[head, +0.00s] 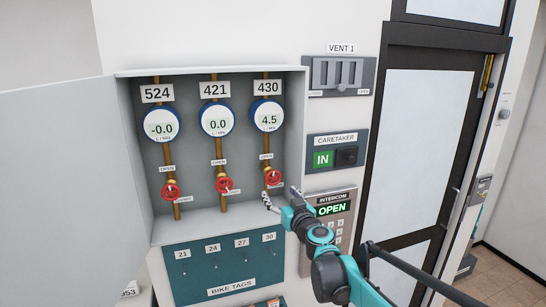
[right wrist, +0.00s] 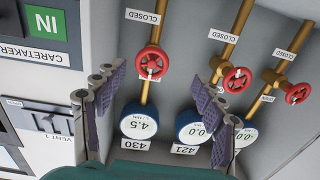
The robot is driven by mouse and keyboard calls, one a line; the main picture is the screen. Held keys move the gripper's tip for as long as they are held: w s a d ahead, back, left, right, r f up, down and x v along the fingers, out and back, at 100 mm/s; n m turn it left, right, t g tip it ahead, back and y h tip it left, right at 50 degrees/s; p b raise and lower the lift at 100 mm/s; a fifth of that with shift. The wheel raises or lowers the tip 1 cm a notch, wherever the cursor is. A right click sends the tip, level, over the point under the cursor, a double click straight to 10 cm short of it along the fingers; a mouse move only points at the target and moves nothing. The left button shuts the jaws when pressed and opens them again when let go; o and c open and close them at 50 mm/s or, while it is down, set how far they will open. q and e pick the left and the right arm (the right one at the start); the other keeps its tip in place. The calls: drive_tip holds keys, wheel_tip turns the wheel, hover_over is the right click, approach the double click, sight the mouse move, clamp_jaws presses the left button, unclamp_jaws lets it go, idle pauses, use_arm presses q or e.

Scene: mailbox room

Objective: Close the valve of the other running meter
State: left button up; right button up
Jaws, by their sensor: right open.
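The meter 430 (head: 266,113) reads 4.5 in the open grey cabinet. Meter 421 (head: 217,120) reads 0.0 and meter 524 (head: 161,125) reads -0.0. Below 430 is its red valve wheel (head: 273,178), with an OPEN label above it. It also shows in the right wrist view (right wrist: 151,63), where the picture is upside down. Red wheels of 421 (head: 224,185) and 524 (head: 171,192) sit on their pipes. My right gripper (head: 281,198) is open, just in front of and below the 430 wheel, its fingers either side of it in the wrist view (right wrist: 160,78). Contact cannot be told. My left gripper is not in view.
The intercom panel (head: 338,223) and caretaker panel (head: 336,150) are right of the cabinet. The cabinet's side wall (head: 292,130) stands close to my right gripper. The bike tags board (head: 222,268) is below. A glazed door (head: 415,140) is at right.

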sight(274, 179)
drive_tip(key=p+x, duration=0.1)
drive_tip(key=x, duration=0.2)
drive_tip(key=r+p+x, duration=0.1)
drive_tip(key=x, duration=0.2)
drive_tip(key=d+p+x, duration=0.1)
drive_tip(key=x, duration=0.2)
drive_tip(key=shift+w+a+r, duration=0.1)
drive_tip(key=shift+w+r, duration=0.05)
drive_tip(key=shift+w, duration=0.3)
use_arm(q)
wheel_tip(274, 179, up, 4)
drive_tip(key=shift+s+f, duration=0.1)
use_arm(e)
drive_tip(key=c, duration=1.2)
